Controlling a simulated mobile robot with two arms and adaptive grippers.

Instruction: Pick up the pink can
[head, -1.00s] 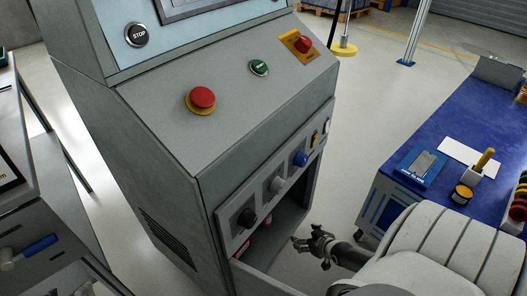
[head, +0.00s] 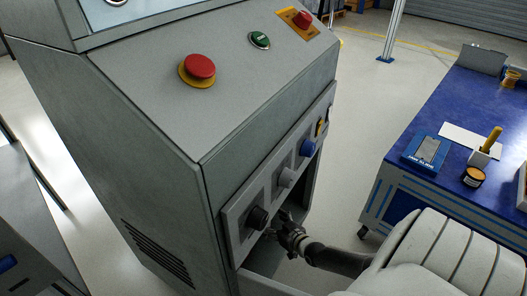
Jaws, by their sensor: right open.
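My right gripper (head: 278,228) is open at the front of the grey control cabinet (head: 150,110), close under the row of knobs. It is at the cabinet's open lower compartment; I cannot tell how far inside its fingers are. I cannot make out a pink can now; the knob panel and my right gripper and arm hide most of the compartment. My left gripper is not in view.
The cabinet's front holds a black knob (head: 257,217), a grey knob (head: 286,177) and a blue knob (head: 307,147) above the opening. A red button (head: 200,66) is on top. A blue workbench (head: 410,190) stands at right, with clear floor between.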

